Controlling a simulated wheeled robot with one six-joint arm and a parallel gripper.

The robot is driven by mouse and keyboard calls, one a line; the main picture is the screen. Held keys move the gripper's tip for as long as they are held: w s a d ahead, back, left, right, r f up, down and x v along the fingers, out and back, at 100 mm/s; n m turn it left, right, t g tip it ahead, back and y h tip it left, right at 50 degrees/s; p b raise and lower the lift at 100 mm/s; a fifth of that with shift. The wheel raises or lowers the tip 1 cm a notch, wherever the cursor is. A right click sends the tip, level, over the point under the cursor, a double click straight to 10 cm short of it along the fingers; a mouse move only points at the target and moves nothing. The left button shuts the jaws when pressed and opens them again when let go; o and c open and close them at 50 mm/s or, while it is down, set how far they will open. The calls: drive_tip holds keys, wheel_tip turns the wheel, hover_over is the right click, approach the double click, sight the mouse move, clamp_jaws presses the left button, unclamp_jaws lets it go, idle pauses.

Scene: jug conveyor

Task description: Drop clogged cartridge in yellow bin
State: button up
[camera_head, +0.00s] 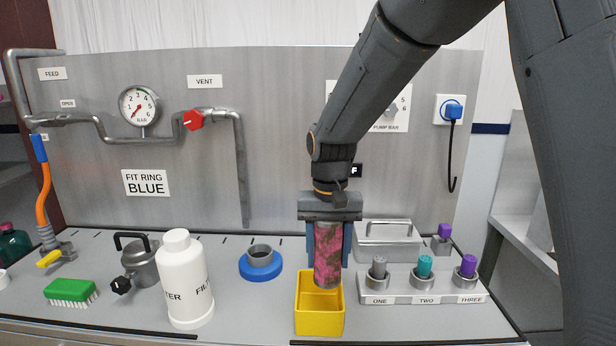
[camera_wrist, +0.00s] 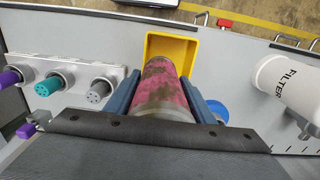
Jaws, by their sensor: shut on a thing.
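My gripper (camera_head: 328,245) is shut on the clogged cartridge (camera_head: 328,262), a pink cylinder with dark brown blotches. The cartridge hangs upright between the two blue fingers. Its lower end is over the yellow bin (camera_head: 320,322) and hides part of the bin's opening in the head view; I cannot tell whether it dips below the rim. In the wrist view the cartridge (camera_wrist: 163,88) lies between the fingers (camera_wrist: 164,98), with the yellow bin (camera_wrist: 182,47) beyond its far end.
A white filter housing (camera_head: 186,280) and a blue ring with a metal collar (camera_head: 261,263) stand left of the bin. A rack (camera_head: 420,297) with grey, teal and purple plugs is to the right. A lidded metal box (camera_head: 388,246) stands behind the rack.

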sight(329, 233)
drive_tip(key=shift+f+b, duration=0.7)
drive_tip(key=shift+f, duration=0.4)
drive_tip(key=o, duration=1.2)
wheel_tip(329, 233, up, 8)
drive_tip(key=shift+f+b, duration=0.15)
drive_tip(key=shift+b, duration=0.75)
drive_tip(key=shift+s, duration=0.1)
